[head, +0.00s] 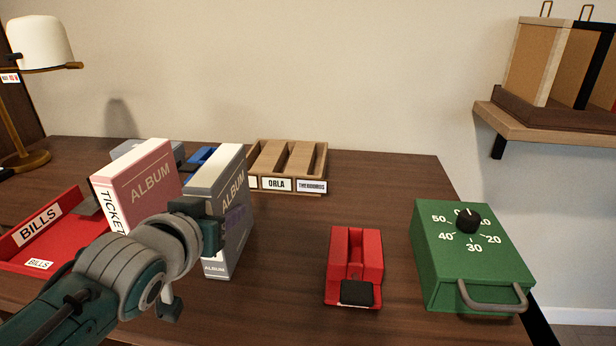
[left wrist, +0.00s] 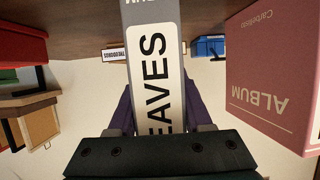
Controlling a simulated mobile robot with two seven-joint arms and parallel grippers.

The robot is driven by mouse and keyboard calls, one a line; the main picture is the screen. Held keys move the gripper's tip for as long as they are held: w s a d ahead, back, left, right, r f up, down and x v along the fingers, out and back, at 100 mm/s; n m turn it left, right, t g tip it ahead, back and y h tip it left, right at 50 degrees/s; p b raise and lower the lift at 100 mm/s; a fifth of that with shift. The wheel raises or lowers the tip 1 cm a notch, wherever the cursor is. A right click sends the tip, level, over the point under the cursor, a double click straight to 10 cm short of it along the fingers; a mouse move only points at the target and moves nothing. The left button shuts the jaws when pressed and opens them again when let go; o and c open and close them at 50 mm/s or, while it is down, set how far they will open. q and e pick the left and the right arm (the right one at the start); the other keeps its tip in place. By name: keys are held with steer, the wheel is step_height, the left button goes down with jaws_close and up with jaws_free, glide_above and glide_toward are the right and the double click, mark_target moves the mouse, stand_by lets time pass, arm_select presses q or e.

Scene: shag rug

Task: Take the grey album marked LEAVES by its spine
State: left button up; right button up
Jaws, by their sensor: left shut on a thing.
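The grey album (head: 232,178) stands upright on or just above the dark desk; I cannot tell whether its bottom edge touches. Its white spine label shows in the left wrist view (left wrist: 152,62), reading "EAVES" with the first letter hidden. My left gripper (head: 220,222) is shut on the spine, one purple finger lying against the cover marked ALBUM. In the left wrist view the purple fingers (left wrist: 157,115) sit on either side of the spine. My right gripper is not in view.
A pink album (head: 150,180) marked TICKET stands close left of the grey one. A red BILLS tray (head: 60,215) is farther left. A wooden sorter (head: 318,160) stands behind, a red holder (head: 368,262) and green timer box (head: 470,265) to the right. Bare desk lies between.

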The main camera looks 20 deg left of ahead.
arm_select(q)
jaws_close()
steer(key=shift+r, duration=0.15)
